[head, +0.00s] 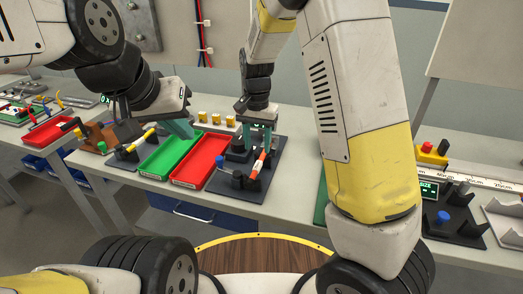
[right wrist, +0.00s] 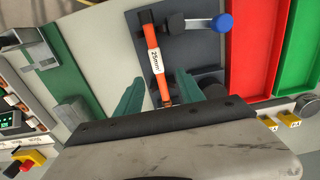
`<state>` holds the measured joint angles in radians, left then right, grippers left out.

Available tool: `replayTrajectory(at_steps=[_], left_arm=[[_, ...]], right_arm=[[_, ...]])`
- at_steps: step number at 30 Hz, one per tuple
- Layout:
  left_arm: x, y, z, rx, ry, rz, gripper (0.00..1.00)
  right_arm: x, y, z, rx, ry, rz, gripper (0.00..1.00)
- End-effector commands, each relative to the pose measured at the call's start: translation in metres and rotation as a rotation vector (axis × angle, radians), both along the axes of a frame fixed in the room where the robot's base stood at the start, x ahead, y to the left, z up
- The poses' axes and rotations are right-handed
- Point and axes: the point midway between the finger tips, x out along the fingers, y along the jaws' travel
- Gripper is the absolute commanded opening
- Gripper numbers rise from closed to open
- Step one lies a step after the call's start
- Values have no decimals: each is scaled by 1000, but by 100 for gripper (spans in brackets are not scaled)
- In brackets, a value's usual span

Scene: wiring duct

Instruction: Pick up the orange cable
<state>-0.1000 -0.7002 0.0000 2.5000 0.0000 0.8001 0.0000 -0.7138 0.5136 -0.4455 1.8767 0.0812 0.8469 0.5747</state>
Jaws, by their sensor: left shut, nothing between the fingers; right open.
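The orange cable (head: 259,163) lies on a dark fixture plate (head: 262,186) with black posts. In the right wrist view the cable (right wrist: 151,37) runs down the picture and bears a white label reading 25mm. My right gripper (head: 257,142) is open over the plate. In the right wrist view its teal fingers (right wrist: 158,92) stand on either side of the cable's lower end; I cannot tell how far above it they are. My left gripper (head: 184,129) is shut and empty above the green tray's far end, partly hidden by its own wrist.
A green tray (head: 152,174) and a red tray (head: 188,184) lie left of the plate. Several yellow blocks (head: 203,117) stand behind the trays. Another dark fixture (head: 125,157) holds a yellow piece.

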Motion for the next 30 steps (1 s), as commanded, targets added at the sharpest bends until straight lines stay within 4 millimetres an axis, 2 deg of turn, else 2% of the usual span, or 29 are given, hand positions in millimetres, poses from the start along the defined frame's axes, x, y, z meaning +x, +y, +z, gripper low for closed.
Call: replayTrajectory(at_steps=[12, 21, 23, 28, 30], left_arm=[[0, 0, 0, 0, 0, 0, 0], [0, 0, 0, 0, 0, 0, 0], [0, 0, 0, 0, 0, 0, 0], [0, 0, 0, 0, 0, 0, 0], [0, 0, 0, 0, 0, 0, 0]], right_arm=[[-2, -4, -55, -1, 1, 0, 45], [-1, -4, -61, 2, -2, 1, 45], [-1, -4, -61, 2, -2, 1, 36], [-1, -4, -61, 2, -2, 2, 2], [-1, -4, -61, 2, -2, 2, 0]])
